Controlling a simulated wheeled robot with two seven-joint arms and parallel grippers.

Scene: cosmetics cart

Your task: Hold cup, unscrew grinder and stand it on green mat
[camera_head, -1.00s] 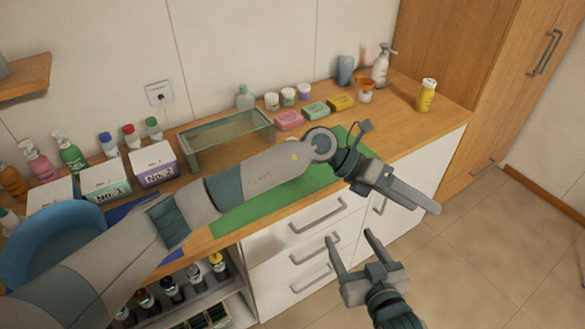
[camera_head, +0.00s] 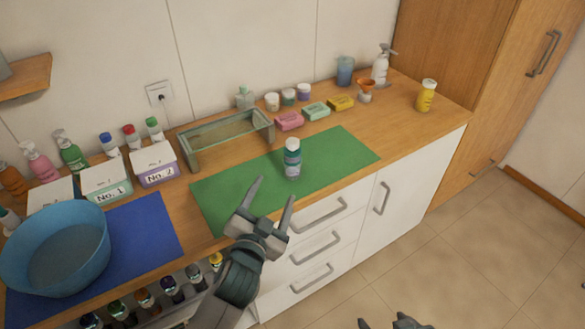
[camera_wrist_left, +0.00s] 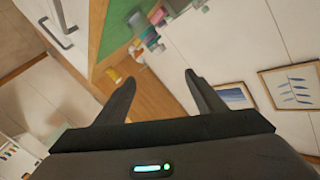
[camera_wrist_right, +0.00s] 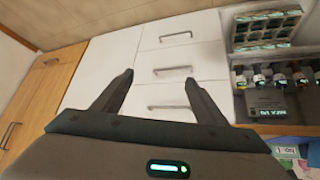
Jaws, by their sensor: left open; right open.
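A small upright container (camera_head: 292,158) stands on the green mat (camera_head: 235,192), near its middle. It has a pale cap-like top, a white band and a grey-teal lower body. It looks like cup and grinder joined, but I cannot tell the seam. My left gripper (camera_head: 270,192) is open and empty in front of the mat's near edge, left of and nearer than the container. My right gripper (camera_head: 382,323) is open and empty, low at the bottom edge of the head view and mostly cut off. Its fingers (camera_wrist_right: 158,80) point toward the drawers in its wrist view.
A blue basin (camera_head: 60,283) stands on a blue mat (camera_head: 155,225) at left. Numbered boxes (camera_head: 153,165), a glass tray (camera_head: 228,138) and soap bars (camera_head: 289,121) line the back. A yellow bottle (camera_head: 426,96) stands at right. White drawers (camera_head: 320,240) lie below the counter.

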